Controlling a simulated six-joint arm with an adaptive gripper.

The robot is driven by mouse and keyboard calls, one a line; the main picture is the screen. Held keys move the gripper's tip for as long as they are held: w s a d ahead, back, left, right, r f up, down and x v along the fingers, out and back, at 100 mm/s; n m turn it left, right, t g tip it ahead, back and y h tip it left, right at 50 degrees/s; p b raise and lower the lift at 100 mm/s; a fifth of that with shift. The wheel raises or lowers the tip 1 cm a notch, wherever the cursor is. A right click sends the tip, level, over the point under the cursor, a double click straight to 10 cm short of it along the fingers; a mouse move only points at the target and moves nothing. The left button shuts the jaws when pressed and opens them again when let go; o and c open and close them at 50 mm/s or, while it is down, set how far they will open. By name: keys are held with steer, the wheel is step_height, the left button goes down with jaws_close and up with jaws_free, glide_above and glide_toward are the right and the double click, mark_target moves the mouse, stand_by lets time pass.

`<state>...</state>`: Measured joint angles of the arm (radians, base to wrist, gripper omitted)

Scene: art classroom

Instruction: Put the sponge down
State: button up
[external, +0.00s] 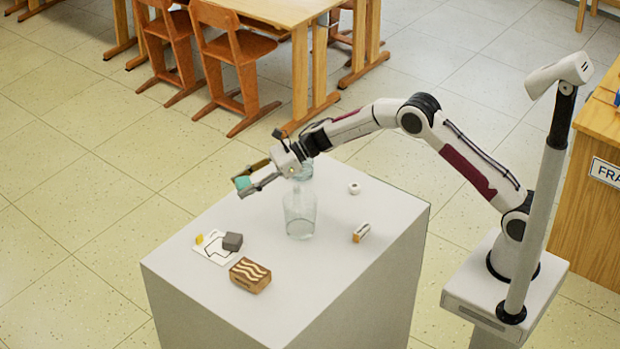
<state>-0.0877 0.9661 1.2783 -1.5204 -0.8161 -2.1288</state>
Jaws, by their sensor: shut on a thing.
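My gripper (247,180) is shut on a small teal block, which I take to be the sponge (242,183). It holds the block above the far left part of the grey pedestal top (335,290). The gripper points left, and the block sits between its fingertips. Part of the block is hidden by the fingers. The exact height above the surface is hard to judge from this one view.
A clear glass jar (300,218) stands below my wrist. A white card (212,250) with a grey cube (233,241) and small yellow piece (199,239) lies at left. A wave-patterned brown block (250,275), small striped block (361,233) and white ring (354,188) are nearby. The front right is clear.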

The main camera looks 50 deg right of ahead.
steer(key=w+d+m+t+h, duration=0.2)
steer(key=w+d, duration=0.5)
steer(key=d, duration=0.3)
glide_above(252, 202)
steer(key=shift+m, duration=0.3)
step_height(252, 202, down, 4)
steer(key=shift+s+f, duration=0.1)
steer(key=shift+f, duration=0.15)
steer(key=shift+f, duration=0.1)
steer(key=shift+f, duration=3.05)
steer(key=shift+f, duration=1.85)
steer(key=shift+f, duration=0.1)
